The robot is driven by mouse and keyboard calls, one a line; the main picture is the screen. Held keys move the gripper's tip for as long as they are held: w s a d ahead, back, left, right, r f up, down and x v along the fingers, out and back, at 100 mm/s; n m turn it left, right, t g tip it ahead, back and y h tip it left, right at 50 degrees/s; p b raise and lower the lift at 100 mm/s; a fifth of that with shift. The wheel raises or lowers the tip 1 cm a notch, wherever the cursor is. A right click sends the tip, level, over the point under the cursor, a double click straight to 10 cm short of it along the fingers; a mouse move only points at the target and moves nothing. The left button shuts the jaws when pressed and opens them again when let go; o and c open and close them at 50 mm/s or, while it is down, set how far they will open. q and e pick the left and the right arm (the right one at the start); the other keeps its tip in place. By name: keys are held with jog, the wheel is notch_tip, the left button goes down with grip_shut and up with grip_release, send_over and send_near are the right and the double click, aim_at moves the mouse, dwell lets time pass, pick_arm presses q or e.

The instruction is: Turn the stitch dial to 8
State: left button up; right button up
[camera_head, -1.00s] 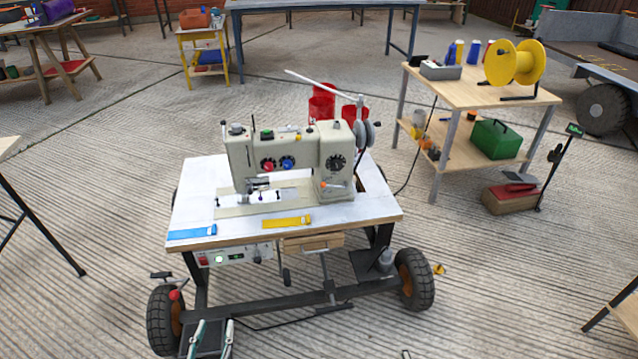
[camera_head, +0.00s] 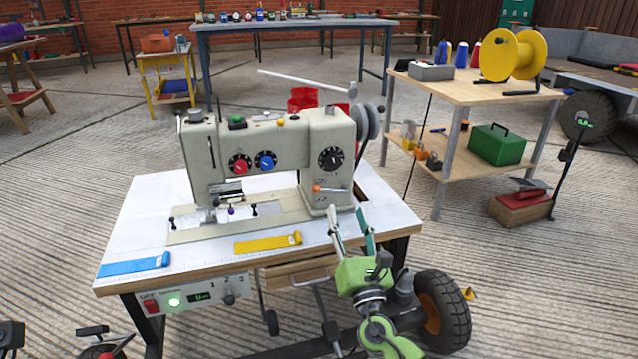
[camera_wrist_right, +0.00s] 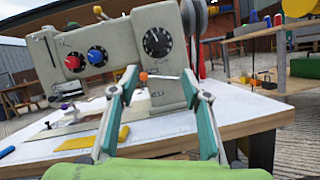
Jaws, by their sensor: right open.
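A beige sewing machine (camera_head: 250,150) stands on a white-topped wheeled table (camera_head: 150,205). On its front are a red dial (camera_head: 240,163), a blue dial (camera_head: 265,161) and, further right, a black dial with white markings (camera_head: 331,158). I cannot read their settings or any stitch label. My right gripper (camera_head: 350,222) is open and empty at the table's front right edge, below the black dial and apart from it. In the right wrist view, the black dial (camera_wrist_right: 157,42) shows above and between the spread fingers (camera_wrist_right: 160,98).
An orange-tipped lever (camera_head: 318,189) sticks out below the black dial. A yellow strip (camera_head: 262,243) and a blue strip (camera_head: 130,264) lie on the table's front. A control box (camera_head: 190,300) hangs below. A wooden side table (camera_head: 470,88) stands at the right.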

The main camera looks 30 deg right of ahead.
aim_at(334, 166)
jog(key=x, duration=0.4)
jog(key=b+x, duration=0.1)
jog(key=x, duration=0.4)
jog(key=r+x, duration=0.1)
jog(key=x, duration=0.4)
jog(key=shift+s+a, duration=0.15)
jog(key=shift+a, duration=0.15)
jog(key=c, duration=1.1)
